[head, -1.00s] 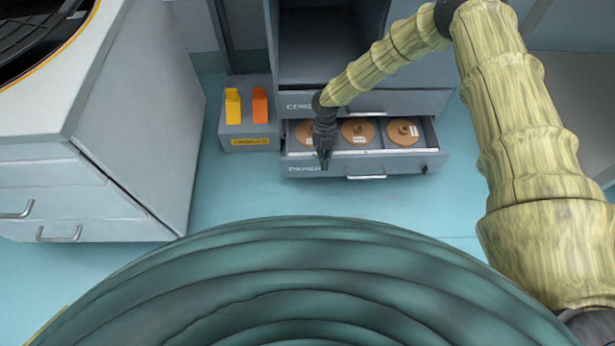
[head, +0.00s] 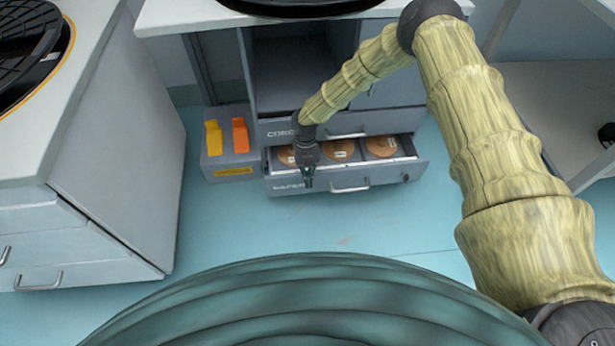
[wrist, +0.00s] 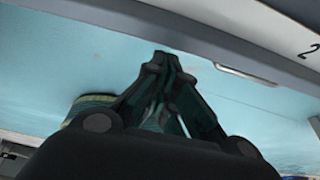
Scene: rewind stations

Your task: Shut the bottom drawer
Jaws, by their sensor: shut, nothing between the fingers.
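The bottom drawer (head: 386,177) of the grey cabinet stands partly open in the head view. It has a bar handle (head: 350,188) on its front and brown round discs (head: 381,146) inside. My gripper (head: 308,184) is shut and empty, pointing down at the left part of the drawer front and covering some of it. I cannot tell whether it touches the front. In the wrist view my gripper (wrist: 158,62) shows closed fingers below a grey edge with a handle (wrist: 245,73), over the blue floor.
The drawer above (head: 390,122) is shut. A grey box (head: 218,170) with yellow and orange pieces stands left of the drawer. A white-topped cabinet (head: 120,170) is at the left. A shelf unit (head: 545,110) stands at the right. The blue floor in front is clear.

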